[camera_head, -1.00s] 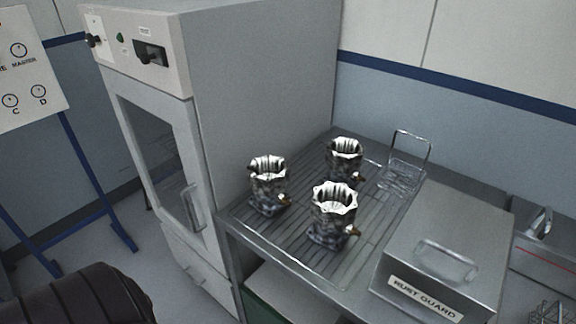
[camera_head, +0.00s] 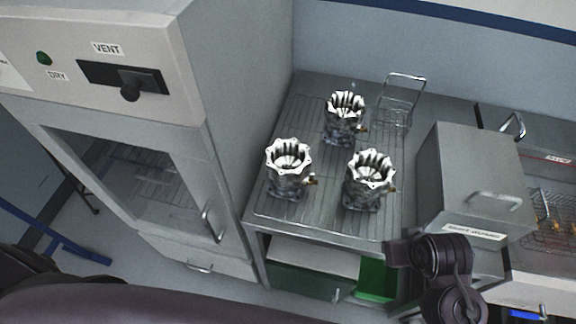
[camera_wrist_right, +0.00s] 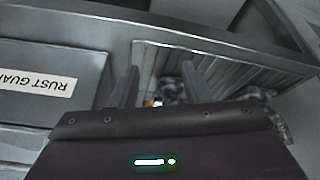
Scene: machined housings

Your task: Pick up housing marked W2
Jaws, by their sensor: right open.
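Three metal housings with scalloped open tops stand upright on the ribbed rack of the table: one at the back (camera_head: 345,118), one at front left (camera_head: 289,168), one at front right (camera_head: 369,180). No W2 mark is readable on any of them. My right gripper (camera_wrist_right: 160,74) is open and empty in the right wrist view, its fingers pointing toward the rack. Part of a housing (camera_wrist_right: 172,91) shows between and behind the fingers, mostly hidden by the gripper body. In the head view, my right arm is at the table's front edge, low right. My left gripper is not in view.
A grey box labelled RUST GUARD (camera_wrist_right: 40,83) stands right of the rack, close to my right arm. A wire basket (camera_head: 397,105) stands at the back. A tall drying cabinet (camera_head: 150,130) borders the rack on the left. A wire tray (camera_head: 548,222) lies far right.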

